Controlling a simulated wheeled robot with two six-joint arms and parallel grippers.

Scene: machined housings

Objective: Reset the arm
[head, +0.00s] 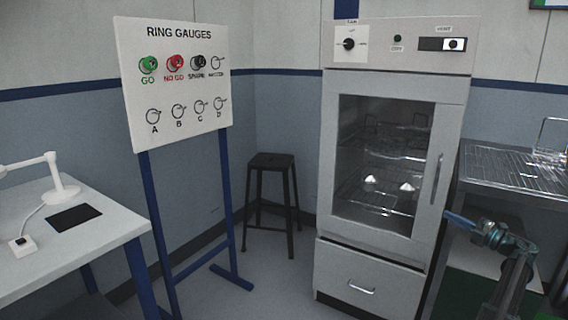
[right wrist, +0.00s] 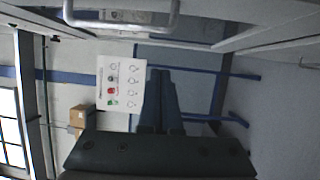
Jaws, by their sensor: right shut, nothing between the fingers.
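My right gripper (head: 450,217) comes in from the lower right of the head view, with its blue fingers pointing left. It is shut and empty, in front of the right edge of the glass-doored oven (head: 393,150), below the upright door handle (head: 437,180). I cannot tell whether it touches the oven. The oven door is closed. In the right wrist view the dark fingers (right wrist: 160,76) lie together with nothing between them. My left gripper is out of view.
A ring gauge board (head: 180,135) stands at left beside a white table (head: 110,232) with a lamp. A dark stool (head: 271,162) stands in the corner. A wire rack (head: 510,168) is on the right. Open floor lies before the stool.

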